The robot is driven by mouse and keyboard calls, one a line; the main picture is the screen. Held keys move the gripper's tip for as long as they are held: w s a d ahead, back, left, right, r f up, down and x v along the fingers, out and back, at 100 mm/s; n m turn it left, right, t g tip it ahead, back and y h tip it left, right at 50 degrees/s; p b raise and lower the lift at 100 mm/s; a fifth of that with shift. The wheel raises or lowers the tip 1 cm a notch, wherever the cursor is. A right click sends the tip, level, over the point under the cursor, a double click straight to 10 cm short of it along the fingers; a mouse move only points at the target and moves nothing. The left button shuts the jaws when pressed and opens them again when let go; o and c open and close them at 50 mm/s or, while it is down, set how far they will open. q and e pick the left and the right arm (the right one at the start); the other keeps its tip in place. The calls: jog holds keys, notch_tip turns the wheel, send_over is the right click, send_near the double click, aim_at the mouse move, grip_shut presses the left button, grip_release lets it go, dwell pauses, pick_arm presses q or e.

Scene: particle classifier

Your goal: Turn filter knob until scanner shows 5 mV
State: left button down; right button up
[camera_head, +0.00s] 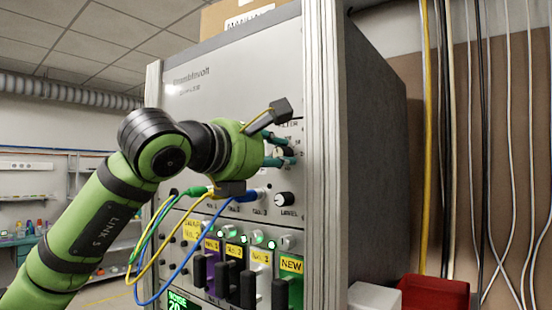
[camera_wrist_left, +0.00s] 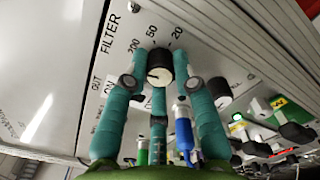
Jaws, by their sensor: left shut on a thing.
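The filter knob (camera_wrist_left: 159,68) is black with a pale rim and sits on the light grey panel under the word FILTER, with marks 200, 50 and 20 around it in the left wrist view. My left gripper (camera_wrist_left: 160,78) has its teal fingers shut around this knob. In the head view, my left gripper (camera_head: 283,150) reaches the upper panel of the rack, and its fingers mostly hide the knob. A green display (camera_head: 178,301) at the bottom reads NOISE and 20, cut off by the picture edge. My right gripper is not in view.
A LABEL-like marked black knob (camera_head: 285,199) sits below my gripper. Green, yellow and blue cables (camera_head: 160,240) hang in front of the rack. Several black sliders (camera_head: 248,288) line the lower panel. A red bin (camera_head: 433,292) stands at the right.

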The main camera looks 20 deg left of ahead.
pick_arm(q)
jog(key=shift+d+f+m, duration=0.1)
jog(key=shift+f+m, duration=0.05)
jog(key=shift+m, duration=0.95)
jog(key=c, duration=1.3)
grip_release()
jog(key=v, duration=1.2)
